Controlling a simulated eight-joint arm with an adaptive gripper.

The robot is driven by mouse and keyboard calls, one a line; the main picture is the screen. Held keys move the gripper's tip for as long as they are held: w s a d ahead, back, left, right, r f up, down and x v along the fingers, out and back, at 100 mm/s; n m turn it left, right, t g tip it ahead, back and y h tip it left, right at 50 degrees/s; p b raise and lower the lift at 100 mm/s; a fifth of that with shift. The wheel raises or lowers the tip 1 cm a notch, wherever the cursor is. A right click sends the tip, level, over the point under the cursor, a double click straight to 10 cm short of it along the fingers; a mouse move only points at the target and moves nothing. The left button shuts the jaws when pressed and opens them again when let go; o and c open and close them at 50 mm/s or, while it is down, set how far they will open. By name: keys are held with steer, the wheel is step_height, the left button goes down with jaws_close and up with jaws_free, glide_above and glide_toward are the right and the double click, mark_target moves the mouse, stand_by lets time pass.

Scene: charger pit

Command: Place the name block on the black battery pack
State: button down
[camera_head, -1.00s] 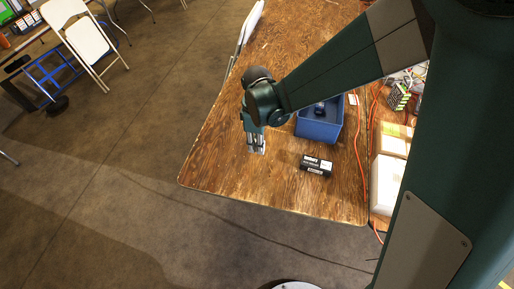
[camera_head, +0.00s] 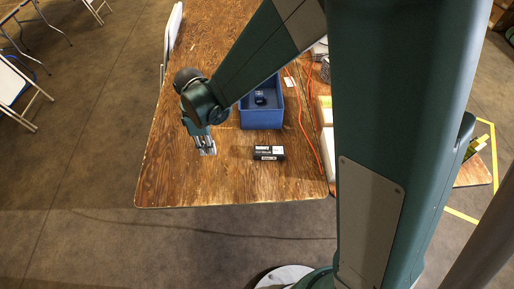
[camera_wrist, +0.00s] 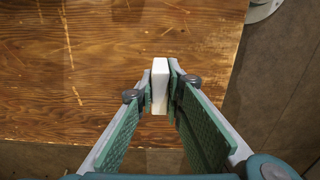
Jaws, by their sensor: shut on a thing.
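My gripper (camera_head: 206,150) is over the left part of the wooden table, near its front edge. In the wrist view my gripper (camera_wrist: 160,88) is shut on a white block (camera_wrist: 160,75), held upright between the fingertips. No name can be read on it. The black battery pack (camera_head: 267,153) lies flat on the table, to the right of my gripper and apart from it. It has white markings on its top. The battery pack is not in the wrist view.
A blue bin (camera_head: 262,117) with a dark round thing (camera_head: 260,99) inside stands behind the battery pack. Orange cables (camera_head: 305,120) run along the right side of the table (camera_head: 165,185). The table front is clear around the pack.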

steer(key=w+d+r, duration=0.2)
steer(key=d, duration=1)
steer(key=w+d+r+p, duration=0.1)
steer(key=d+r, duration=0.1)
steer(key=d, duration=0.9)
steer(key=shift+w+d, duration=0.35)
steer(key=shift+w, duration=0.05)
steer(key=b, duration=0.1)
glide_above(269, 150)
steer(key=shift+f, duration=3.15)
steer(key=shift+f+b, duration=0.4)
steer(key=shift+f, duration=1.45)
steer(key=shift+f, duration=0.15)
